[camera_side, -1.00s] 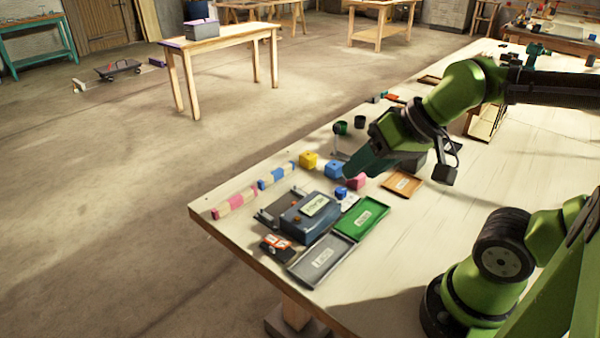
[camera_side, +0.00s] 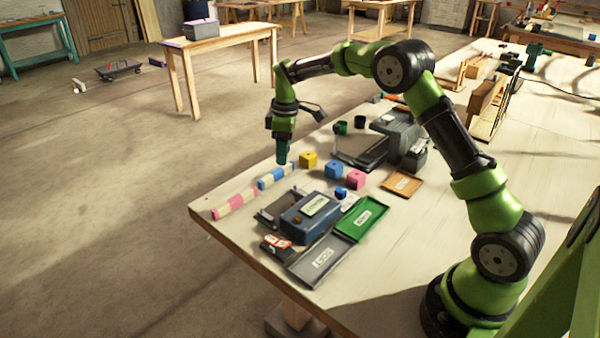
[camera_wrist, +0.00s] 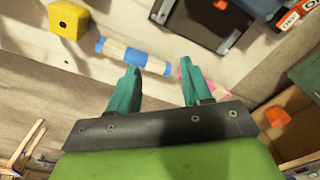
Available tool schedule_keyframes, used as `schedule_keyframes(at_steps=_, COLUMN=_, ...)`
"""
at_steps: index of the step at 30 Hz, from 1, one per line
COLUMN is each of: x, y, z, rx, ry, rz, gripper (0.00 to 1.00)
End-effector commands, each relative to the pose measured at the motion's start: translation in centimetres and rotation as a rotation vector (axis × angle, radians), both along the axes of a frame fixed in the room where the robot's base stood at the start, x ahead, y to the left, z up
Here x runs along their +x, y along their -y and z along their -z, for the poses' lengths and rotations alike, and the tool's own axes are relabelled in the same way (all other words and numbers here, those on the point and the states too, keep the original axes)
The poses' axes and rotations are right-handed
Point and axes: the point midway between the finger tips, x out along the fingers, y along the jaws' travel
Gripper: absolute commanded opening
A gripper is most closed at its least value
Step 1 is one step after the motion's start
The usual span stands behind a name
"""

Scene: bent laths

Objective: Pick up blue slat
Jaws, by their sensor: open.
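The blue slat (camera_side: 276,177) is a short lath banded blue and cream. It lies near the table's left edge, in line with the pink slat (camera_side: 235,203), which is banded pink and cream. My gripper (camera_side: 282,161) points down above the far end of the blue slat. The blue slat (camera_wrist: 134,56) lies just beyond the left fingertip there. The right finger partly hides the pink slat (camera_wrist: 205,82).
A yellow block (camera_side: 308,160), a blue block (camera_side: 333,170) and a pink block (camera_side: 356,179) stand right of the slat. A blue-grey box (camera_side: 309,220), a green tray (camera_side: 362,219) and a grey tray (camera_side: 322,262) lie nearer the front. The table edge is close on the left.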

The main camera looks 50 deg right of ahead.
Motion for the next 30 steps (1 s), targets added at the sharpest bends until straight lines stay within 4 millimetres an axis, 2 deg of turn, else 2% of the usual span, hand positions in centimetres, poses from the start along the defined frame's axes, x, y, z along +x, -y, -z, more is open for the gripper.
schedule_keyframes(at_steps=1, x=1.3, y=0.8, z=2.0, rx=-0.013, ry=-0.021, rz=-0.102, gripper=0.49)
schedule_keyframes(at_steps=3, x=2.8, y=1.7, z=3.9, rx=-0.029, ry=-0.041, rz=-0.279, gripper=0.49)
schedule_keyframes(at_steps=5, x=3.8, y=2.2, z=4.8, rx=-0.039, ry=-0.050, rz=-0.424, gripper=0.49)
schedule_keyframes(at_steps=8, x=5.0, y=2.6, z=4.5, rx=-0.058, ry=-0.042, rz=-0.637, gripper=0.49)
schedule_keyframes(at_steps=10, x=5.5, y=2.6, z=3.0, rx=-0.071, ry=-0.023, rz=-0.755, gripper=0.49)
schedule_keyframes(at_steps=12, x=5.5, y=2.6, z=2.5, rx=-0.072, ry=-0.023, rz=-0.841, gripper=0.49)
schedule_keyframes(at_steps=17, x=5.2, y=2.4, z=2.9, rx=-0.060, ry=-0.032, rz=-0.939, gripper=0.49)
schedule_keyframes(at_steps=23, x=5.2, y=2.4, z=4.7, rx=-0.060, ry=-0.032, rz=-0.947, gripper=0.49)
schedule_keyframes(at_steps=30, x=5.2, y=2.4, z=8.6, rx=-0.059, ry=-0.031, rz=-0.944, gripper=0.49)
